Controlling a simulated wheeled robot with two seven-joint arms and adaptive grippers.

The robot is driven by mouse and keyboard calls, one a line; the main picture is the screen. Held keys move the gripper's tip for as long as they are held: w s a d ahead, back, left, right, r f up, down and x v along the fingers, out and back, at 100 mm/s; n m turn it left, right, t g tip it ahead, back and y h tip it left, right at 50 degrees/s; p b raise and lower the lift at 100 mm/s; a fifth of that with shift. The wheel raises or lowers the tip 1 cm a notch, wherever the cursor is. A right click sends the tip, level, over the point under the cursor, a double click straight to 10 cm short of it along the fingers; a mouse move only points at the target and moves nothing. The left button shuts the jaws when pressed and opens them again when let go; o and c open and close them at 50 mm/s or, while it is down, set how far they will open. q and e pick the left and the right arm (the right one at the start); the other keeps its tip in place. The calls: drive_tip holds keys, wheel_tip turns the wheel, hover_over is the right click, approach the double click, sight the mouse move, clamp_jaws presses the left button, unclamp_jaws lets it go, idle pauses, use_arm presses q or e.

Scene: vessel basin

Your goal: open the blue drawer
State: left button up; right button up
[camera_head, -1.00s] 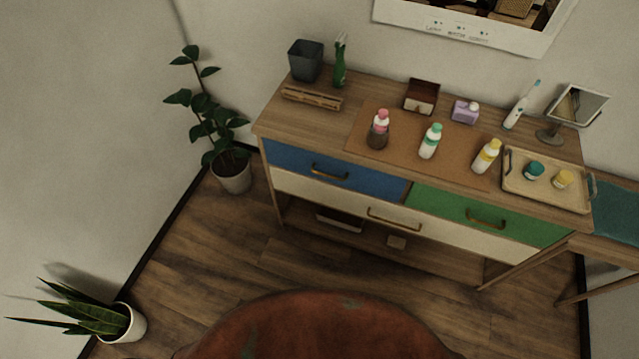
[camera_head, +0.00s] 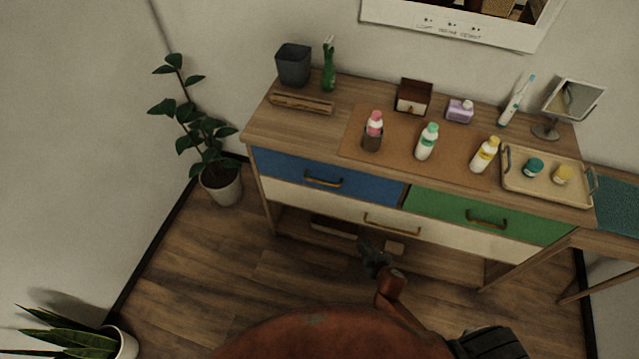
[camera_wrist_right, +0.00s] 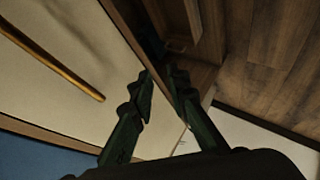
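The blue drawer (camera_head: 325,177) is the upper left drawer front of the wooden cabinet, with a brass handle (camera_head: 323,179). It looks shut, flush with the front. My right gripper (camera_head: 364,246) is low in front of the cabinet, below the cream drawer's handle and apart from the blue drawer. In the right wrist view its two dark fingers (camera_wrist_right: 162,78) show a narrow gap with nothing held between them. A corner of blue front (camera_wrist_right: 40,160) shows at the lower left there. My left gripper is not in view.
A green drawer (camera_head: 485,216) is at the upper right, and a cream drawer (camera_head: 340,207) runs below. Bottles, a tray (camera_head: 548,187) and a mirror stand on top. A potted plant (camera_head: 220,184) stands left of the cabinet. The floor in front is clear.

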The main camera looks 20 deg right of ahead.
drive_tip(key=w+a+r+n+t+y, duration=0.1)
drive_tip(key=w+a+r, duration=0.15)
drive_tip(key=r, duration=0.25)
drive_tip(key=w+a+r+n+t+b, duration=0.1)
drive_tip(key=w+r, duration=0.2)
drive_tip(key=r, duration=0.2)
drive_tip(key=w+a+r+n+t+y, duration=0.1)
drive_tip(key=w+a+r+n, duration=0.1)
drive_tip(key=w+r, duration=0.15)
drive_tip(key=n+t, duration=0.2)
approach(322, 182)
wheel_tip(322, 182, down, 2)
drive_tip(key=w, duration=0.2)
drive_tip(key=shift+w+a+r+n+y+b, duration=0.1)
drive_tip(key=shift+w+n+y+b, duration=0.15)
drive_tip(key=shift+w, duration=0.25)
drive_tip(key=shift+w+a+r+n+y+b, duration=0.15)
drive_tip(key=shift+w+y+b, duration=0.1)
drive_tip(key=shift+w+y, duration=0.15)
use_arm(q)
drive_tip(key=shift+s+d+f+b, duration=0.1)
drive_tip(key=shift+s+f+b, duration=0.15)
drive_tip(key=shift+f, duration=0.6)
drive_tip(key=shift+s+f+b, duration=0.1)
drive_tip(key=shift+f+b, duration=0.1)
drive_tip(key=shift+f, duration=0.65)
use_arm(e)
drive_tip(key=shift+d+x, duration=0.2)
drive_tip(key=shift+x, duration=3)
drive_tip(key=shift+c, duration=0.4)
